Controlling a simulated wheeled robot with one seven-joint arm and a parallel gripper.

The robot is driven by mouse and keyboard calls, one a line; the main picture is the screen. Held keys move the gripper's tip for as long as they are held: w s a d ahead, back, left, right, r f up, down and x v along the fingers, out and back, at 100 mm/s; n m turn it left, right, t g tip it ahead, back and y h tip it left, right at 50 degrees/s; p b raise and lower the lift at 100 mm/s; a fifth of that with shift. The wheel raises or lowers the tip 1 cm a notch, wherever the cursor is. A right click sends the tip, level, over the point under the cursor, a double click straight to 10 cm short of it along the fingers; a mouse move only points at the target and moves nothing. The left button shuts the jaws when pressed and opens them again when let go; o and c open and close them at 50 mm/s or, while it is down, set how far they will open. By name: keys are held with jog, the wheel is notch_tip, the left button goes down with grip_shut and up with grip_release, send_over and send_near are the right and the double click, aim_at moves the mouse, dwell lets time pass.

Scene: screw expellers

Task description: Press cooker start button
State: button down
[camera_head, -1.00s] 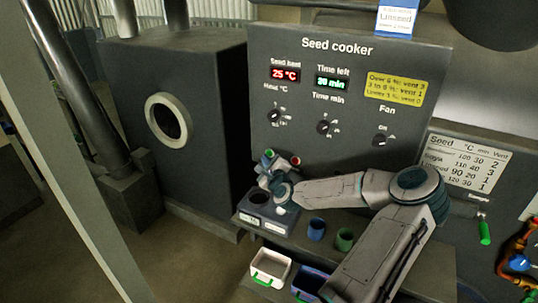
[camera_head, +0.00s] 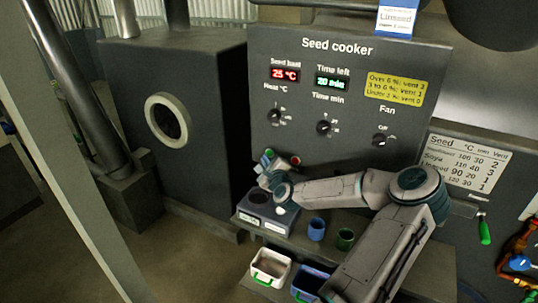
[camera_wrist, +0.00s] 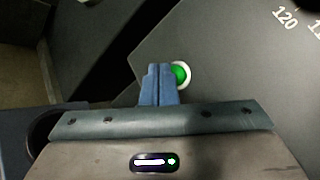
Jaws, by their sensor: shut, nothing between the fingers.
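The seed cooker panel (camera_head: 340,60) stands upright in the head view. Low on its left side are a green button (camera_head: 269,153) and a red button (camera_head: 295,160). In the wrist view the green button (camera_wrist: 182,73) has a white ring, and the fingers cover its left part. My gripper (camera_wrist: 159,70) has its blue fingers together with nothing between them. Its tips are at the green button; I cannot tell whether they touch it. In the head view my gripper (camera_head: 268,164) is small, in front of the panel just below the green button.
Heat (camera_head: 275,115), time (camera_head: 324,127) and fan (camera_head: 380,139) knobs sit above. Below is a shelf with a dark box (camera_head: 262,209), a blue cup (camera_head: 316,229) and a green cup (camera_head: 345,239). A white bin (camera_head: 268,268) and a blue bin (camera_head: 308,284) are lower.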

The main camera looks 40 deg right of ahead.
dwell(0.3)
jog(key=shift+w+d, duration=0.15)
jog(key=shift+d, duration=0.25)
jog(key=shift+w+d+b, duration=0.2)
jog(key=shift+d+b, duration=0.2)
dwell(0.8)
jog(key=shift+a, duration=0.1)
jog(key=shift+s+a, duration=0.35)
jog(key=shift+a, duration=0.3)
jog(key=shift+s+a, duration=0.3)
jog(key=shift+a, duration=0.5)
jog(key=shift+s+a, duration=0.35)
jog(key=shift+a, duration=0.4)
jog(key=shift+s+a, duration=0.3)
jog(key=shift+a, duration=0.5)
